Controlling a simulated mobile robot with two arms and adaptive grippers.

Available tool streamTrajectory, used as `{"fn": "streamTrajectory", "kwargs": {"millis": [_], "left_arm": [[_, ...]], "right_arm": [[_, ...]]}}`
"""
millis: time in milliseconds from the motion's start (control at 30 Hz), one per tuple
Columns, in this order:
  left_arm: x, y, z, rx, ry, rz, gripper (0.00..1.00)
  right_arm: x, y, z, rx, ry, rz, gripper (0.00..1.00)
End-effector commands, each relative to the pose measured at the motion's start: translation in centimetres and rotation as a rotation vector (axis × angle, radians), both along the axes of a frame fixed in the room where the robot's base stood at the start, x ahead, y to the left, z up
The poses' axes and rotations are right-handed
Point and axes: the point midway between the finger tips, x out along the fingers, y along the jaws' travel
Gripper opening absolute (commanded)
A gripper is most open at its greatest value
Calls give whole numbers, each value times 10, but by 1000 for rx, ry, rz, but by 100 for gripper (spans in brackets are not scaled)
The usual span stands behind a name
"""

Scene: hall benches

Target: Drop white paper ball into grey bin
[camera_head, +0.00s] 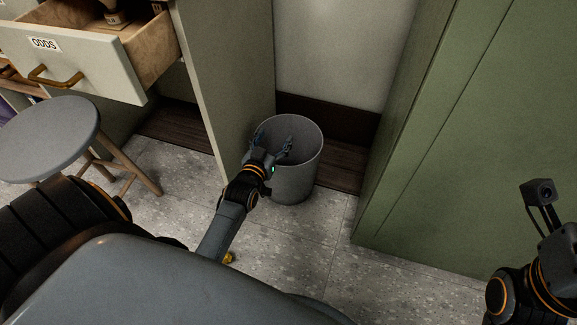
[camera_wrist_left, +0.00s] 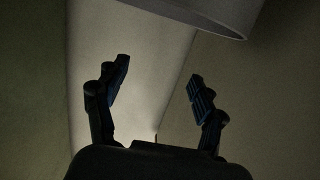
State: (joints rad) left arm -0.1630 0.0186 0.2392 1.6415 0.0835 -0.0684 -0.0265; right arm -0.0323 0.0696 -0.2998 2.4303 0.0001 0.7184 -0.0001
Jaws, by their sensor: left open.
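The grey bin (camera_head: 296,184) stands on the floor between a pale cabinet side and a green cabinet. My left gripper (camera_head: 273,143) is in front of the bin's mouth in the head view, with its fingers spread apart. I cannot tell whether the fingertips are inside the rim or above it. The left wrist view shows the same gripper (camera_wrist_left: 160,88) open, with nothing between its fingers. I see no white paper ball in either view; the bin's floor is hidden. My right arm shows at the right edge, but its fingers are out of view.
An open drawer (camera_head: 75,58) labelled ODDS juts out at upper left, above a round grey stool (camera_head: 48,135). The green cabinet (camera_head: 470,140) closes off the right. A small yellow thing (camera_head: 229,257) lies by my left arm. The floor before the bin is mostly clear.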

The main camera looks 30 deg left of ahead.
Motion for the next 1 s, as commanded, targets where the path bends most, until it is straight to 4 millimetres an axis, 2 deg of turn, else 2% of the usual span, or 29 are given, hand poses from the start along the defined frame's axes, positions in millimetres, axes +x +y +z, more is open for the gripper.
{"fn": "streamTrajectory", "kwargs": {"millis": [100,333,867,967,1000], "left_arm": [[-26,-6,3,0,2,0,70],[-55,-13,8,0,0,0,70],[-60,-15,10,1,-2,0,70],[-58,-18,18,6,-20,-7,70],[-56,-22,27,10,-43,-16,70]], "right_arm": [[0,0,0,0,0,0,40],[0,0,0,0,0,0,40],[0,0,0,-1,0,0,40],[0,0,0,0,2,0,40],[0,0,0,0,5,1,40]]}}
